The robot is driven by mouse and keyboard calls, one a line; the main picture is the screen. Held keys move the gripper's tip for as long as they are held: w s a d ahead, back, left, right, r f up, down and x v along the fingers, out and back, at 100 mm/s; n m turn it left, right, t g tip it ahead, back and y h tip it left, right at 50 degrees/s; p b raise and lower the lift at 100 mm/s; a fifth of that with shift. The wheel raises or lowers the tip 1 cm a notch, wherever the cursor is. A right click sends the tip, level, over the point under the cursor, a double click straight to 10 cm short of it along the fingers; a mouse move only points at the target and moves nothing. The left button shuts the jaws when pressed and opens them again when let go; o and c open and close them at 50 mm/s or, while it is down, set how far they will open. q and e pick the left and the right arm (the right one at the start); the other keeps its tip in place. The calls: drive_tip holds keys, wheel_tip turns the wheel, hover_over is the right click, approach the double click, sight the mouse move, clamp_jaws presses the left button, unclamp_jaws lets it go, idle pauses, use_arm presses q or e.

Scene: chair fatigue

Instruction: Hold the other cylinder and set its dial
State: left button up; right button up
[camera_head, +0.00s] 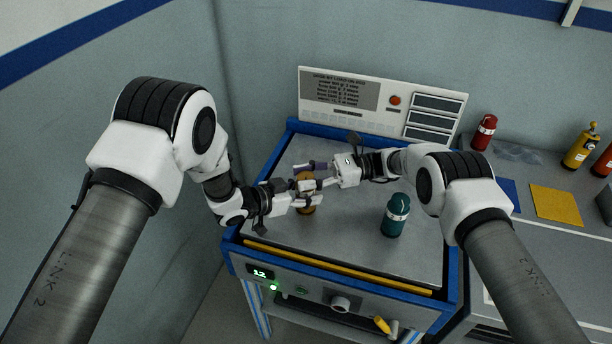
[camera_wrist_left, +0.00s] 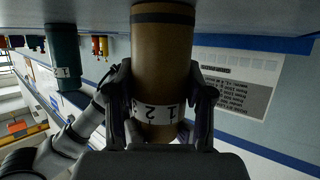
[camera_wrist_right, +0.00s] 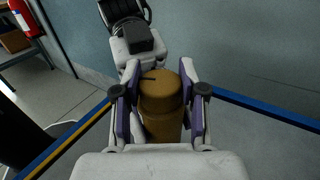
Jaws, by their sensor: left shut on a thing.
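A tan-brown cylinder (camera_head: 305,181) stands upright on the left part of the bench top. Its white number band (camera_wrist_left: 157,112), showing a 1 and a 2, faces the left wrist camera. The dark mark on the top shows in the right wrist view. A teal cylinder (camera_head: 395,218) with a white band stands upright, apart, to the right.
The bench (camera_head: 350,235) has a raised blue rim and a yellow front strip. Its front display (camera_head: 260,272) reads 12, beside a green light and a knob (camera_head: 341,302). A panel (camera_head: 380,104) with text stands at the back. A side counter holds red and yellow bottles.

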drive_tip(key=shift+m+t, duration=0.7)
drive_tip(key=shift+t, duration=0.4)
drive_tip(key=o, duration=1.2)
drive_tip(key=d, duration=0.4)
drive_tip(key=w+d, duration=0.1)
drive_tip(key=d, duration=0.7)
drive_tip(key=shift+w, duration=0.15)
drive_tip(key=shift+a, duration=0.1)
